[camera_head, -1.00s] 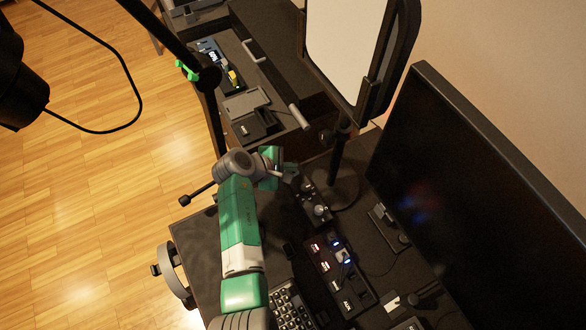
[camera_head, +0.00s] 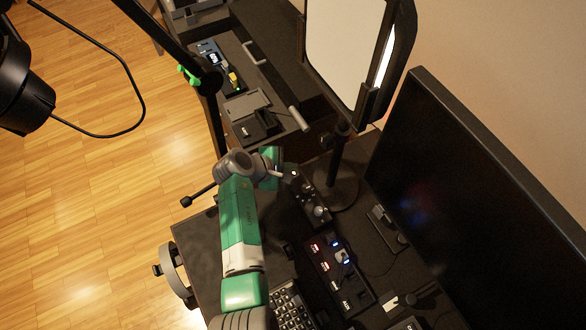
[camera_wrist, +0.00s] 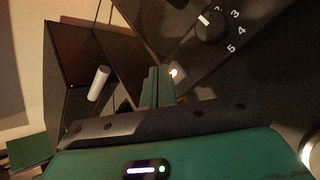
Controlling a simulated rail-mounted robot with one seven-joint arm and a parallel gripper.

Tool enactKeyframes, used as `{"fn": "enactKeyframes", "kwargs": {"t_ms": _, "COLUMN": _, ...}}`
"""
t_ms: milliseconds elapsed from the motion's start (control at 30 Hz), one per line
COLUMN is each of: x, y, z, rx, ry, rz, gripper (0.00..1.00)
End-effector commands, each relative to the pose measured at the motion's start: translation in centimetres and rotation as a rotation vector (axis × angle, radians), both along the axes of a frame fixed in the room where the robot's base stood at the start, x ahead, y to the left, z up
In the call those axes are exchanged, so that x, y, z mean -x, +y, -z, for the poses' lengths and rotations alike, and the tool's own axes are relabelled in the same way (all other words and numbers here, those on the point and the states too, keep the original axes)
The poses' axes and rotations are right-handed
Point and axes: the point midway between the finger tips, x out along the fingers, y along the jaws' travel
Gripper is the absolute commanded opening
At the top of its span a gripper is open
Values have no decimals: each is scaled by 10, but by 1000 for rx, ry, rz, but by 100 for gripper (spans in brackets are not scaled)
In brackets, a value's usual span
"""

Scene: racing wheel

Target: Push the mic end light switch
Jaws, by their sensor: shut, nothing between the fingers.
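A small dark control box (camera_head: 313,206) with knobs stands on the desk at the foot of the panel stand. At its far end a small lit button (camera_head: 294,174) glows white. In the wrist view the glowing button (camera_wrist: 174,73) is just right of my fingertips, near a dial (camera_wrist: 210,24) marked with numbers. My gripper (camera_head: 285,172) is shut and empty, with its tips close beside the button; I cannot tell if they touch it. In the wrist view my gripper (camera_wrist: 158,76) shows its green fingers together.
A large panel (camera_head: 346,50) on a stand rises behind the box, with a bright strip on its right side. A monitor (camera_head: 470,200) stands at right. A button box (camera_head: 340,272) and a keypad (camera_head: 291,305) lie nearer. Wooden floor is open at left.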

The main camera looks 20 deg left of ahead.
Motion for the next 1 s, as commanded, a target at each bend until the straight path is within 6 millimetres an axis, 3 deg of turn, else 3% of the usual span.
{"fn": "enactKeyframes", "kwargs": {"t_ms": 167, "x": 0, "y": 0, "z": -7, "rx": 0, "ry": 0, "rz": 0, "gripper": 0}}
{"fn": "enactKeyframes", "kwargs": {"t_ms": 633, "x": 0, "y": 0, "z": -61, "rx": -1, "ry": 0, "rz": 1, "gripper": 0}}
{"fn": "enactKeyframes", "kwargs": {"t_ms": 1000, "x": 0, "y": 0, "z": -60, "rx": 0, "ry": 0, "rz": 0, "gripper": 0}}
